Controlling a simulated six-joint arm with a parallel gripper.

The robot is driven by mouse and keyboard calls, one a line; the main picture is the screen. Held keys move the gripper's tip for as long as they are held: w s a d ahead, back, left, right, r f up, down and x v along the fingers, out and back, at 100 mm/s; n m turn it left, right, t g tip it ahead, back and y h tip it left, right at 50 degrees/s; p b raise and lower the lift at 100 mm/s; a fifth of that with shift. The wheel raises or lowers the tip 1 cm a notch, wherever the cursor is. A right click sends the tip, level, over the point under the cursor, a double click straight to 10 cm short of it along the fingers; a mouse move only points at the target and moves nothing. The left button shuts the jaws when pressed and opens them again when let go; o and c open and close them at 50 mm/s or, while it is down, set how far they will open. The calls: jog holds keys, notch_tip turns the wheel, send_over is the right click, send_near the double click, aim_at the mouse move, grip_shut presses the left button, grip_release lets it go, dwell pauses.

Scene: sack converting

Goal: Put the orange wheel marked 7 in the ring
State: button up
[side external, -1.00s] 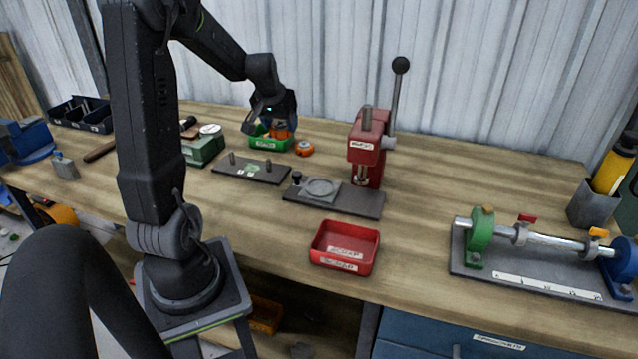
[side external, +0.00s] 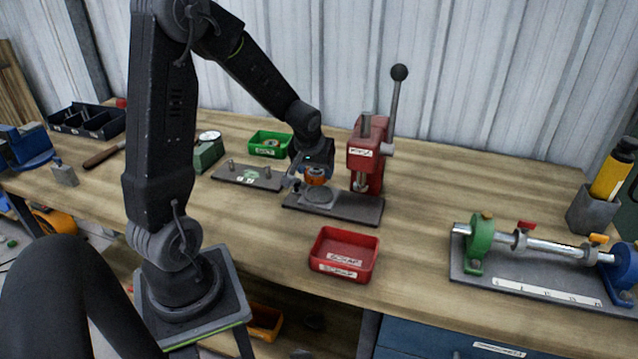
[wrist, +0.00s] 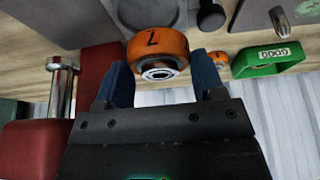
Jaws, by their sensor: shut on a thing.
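The orange wheel marked 7 (wrist: 158,50) is between the two blue fingertips of my gripper (wrist: 162,74), and its number faces the wrist camera. In the side external view my gripper (side external: 313,168) is shut on the wheel (side external: 315,181). It holds the wheel close to the grey ring (side external: 320,195) on the dark plate, over the ring's back part. The ring also shows beyond the wheel in the wrist view (wrist: 150,12). I cannot tell whether the wheel touches the ring.
A red press (side external: 367,160) with a tall lever stands just right of the ring. A green tray (side external: 258,150) is behind, with another orange wheel (wrist: 219,58) near it in the wrist view. A red scrap tray (side external: 322,262) lies in front. A pegged plate (side external: 240,176) is at left.

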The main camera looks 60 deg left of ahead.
aim_at(319, 184)
jog(key=shift+w+d+f, duration=0.25)
jog(key=shift+w+f, duration=0.1)
jog(key=shift+f, duration=1.85)
jog(key=shift+f, duration=0.2)
jog(key=o, duration=0.7)
jog(key=shift+o, duration=0.2)
